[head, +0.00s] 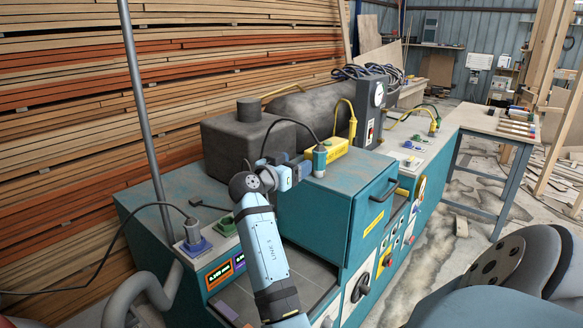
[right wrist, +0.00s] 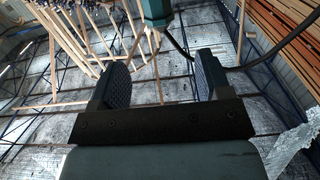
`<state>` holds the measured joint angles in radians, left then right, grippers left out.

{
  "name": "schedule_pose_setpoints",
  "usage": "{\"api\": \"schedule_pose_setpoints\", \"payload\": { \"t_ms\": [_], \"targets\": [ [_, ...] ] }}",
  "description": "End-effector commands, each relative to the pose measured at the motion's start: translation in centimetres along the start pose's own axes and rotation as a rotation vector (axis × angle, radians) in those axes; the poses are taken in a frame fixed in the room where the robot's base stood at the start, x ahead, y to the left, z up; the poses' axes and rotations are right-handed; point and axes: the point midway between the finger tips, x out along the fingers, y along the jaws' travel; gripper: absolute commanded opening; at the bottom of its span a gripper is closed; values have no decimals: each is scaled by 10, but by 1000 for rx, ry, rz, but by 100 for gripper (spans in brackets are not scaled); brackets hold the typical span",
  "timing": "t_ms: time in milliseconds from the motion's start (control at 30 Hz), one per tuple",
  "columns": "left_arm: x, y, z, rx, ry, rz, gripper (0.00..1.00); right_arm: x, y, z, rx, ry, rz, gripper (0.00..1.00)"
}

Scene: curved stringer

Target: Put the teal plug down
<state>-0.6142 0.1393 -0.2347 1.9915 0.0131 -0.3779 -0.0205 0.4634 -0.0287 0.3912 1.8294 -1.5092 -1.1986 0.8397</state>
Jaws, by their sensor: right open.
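The teal plug (head: 320,161) is upright at the back of the teal cabinet's top (head: 340,190), with a black cable arching from its upper end to the left. What its lower end rests on is hard to make out. My right gripper (head: 300,171) is just left of the plug, pointing toward it. In the right wrist view the jaws (right wrist: 160,80) are open with nothing between them. The teal plug (right wrist: 156,12) shows beyond the fingertips at the top edge, partly cut off. My left gripper is not in view.
A yellow box (head: 337,147) stands right behind the plug. A grey plug (head: 192,230) on a blue base is at the left. A panel with sockets (head: 411,161) lies to the right. The cabinet top's front is clear.

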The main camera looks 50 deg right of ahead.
Motion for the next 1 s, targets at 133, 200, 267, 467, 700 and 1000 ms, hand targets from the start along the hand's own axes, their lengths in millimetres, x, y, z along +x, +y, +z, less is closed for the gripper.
{"api": "schedule_pose_setpoints", "payload": {
  "t_ms": [133, 200, 267, 467, 700, 1000],
  "targets": [
    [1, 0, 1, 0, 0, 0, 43, 2, 0, 0, 0, 0, 0, 71],
    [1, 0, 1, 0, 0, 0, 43, 2, 0, 0, 1, 0, -1, 71],
    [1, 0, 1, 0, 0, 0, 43, 2, 0, 0, 0, 0, -1, 71],
    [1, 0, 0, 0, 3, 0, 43, -13, -13, 33, -88, 1, -142, 71],
    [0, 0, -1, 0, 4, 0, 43, -113, -28, 183, -417, -28, -745, 71],
    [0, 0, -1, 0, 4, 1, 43, -300, 94, 363, -605, -209, -1504, 71]
  ]
}}
